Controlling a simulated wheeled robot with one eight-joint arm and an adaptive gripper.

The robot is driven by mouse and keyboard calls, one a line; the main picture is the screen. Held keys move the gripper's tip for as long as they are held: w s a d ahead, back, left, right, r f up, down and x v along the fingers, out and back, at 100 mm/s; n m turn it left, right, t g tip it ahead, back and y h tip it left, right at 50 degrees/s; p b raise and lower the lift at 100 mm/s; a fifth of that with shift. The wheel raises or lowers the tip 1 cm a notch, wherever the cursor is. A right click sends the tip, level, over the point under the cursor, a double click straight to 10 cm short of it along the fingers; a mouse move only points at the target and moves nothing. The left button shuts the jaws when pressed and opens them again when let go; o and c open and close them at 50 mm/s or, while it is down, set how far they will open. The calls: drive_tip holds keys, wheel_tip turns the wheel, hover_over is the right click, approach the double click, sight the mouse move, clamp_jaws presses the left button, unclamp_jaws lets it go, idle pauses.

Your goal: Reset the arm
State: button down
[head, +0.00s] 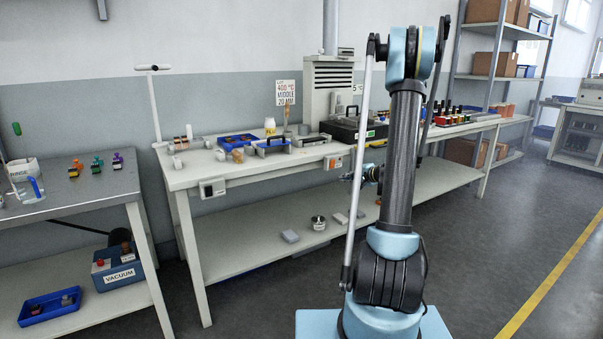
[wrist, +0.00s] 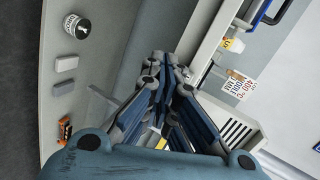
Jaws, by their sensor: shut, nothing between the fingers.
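My arm (head: 398,160) stands upright at the right of centre in the head view, in front of the long workbench (head: 200,178). My gripper (wrist: 163,64) is shut and empty in the wrist view, its dark blue fingers drawn together. In the head view the gripper (head: 352,177) shows only in part, to the left of the arm column and in front of the bench's open side. The rest of it is hidden behind my arm. The fingers appear to touch nothing.
The bench top holds a blue tray (head: 236,141), a black case (head: 352,131) and several small items. The lower shelf (head: 262,246) holds a round tin (head: 318,223) and grey blocks (head: 290,236). A second table (head: 60,190) stands left. The floor at right (head: 510,220) is clear.

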drive_tip(key=s+a+r+n+g+h, duration=0.1)
drive_tip(key=s+a+r+n+g, duration=0.1)
drive_tip(key=s, duration=0.6)
drive_tip(key=s+a+r+n+g+h, duration=0.1)
drive_tip(key=s+a, duration=0.2)
drive_tip(key=s, duration=0.4)
drive_tip(key=s+a+r+n+g+h, duration=0.1)
drive_tip(key=s+a+r+n+g, duration=0.1)
drive_tip(key=s, duration=0.6)
drive_tip(key=s+d+f+n+g+h, duration=0.1)
drive_tip(key=s+d+f+n+h, duration=0.1)
drive_tip(key=s, duration=1)
drive_tip(key=s+d+f+n+g+h, duration=0.2)
drive_tip(key=s+d+f+h, duration=0.1)
drive_tip(key=s, duration=1)
drive_tip(key=shift+f+g, duration=0.3)
drive_tip(key=shift+f, duration=0.3)
drive_tip(key=shift+w+f, duration=0.2)
drive_tip(key=shift+w, duration=0.25)
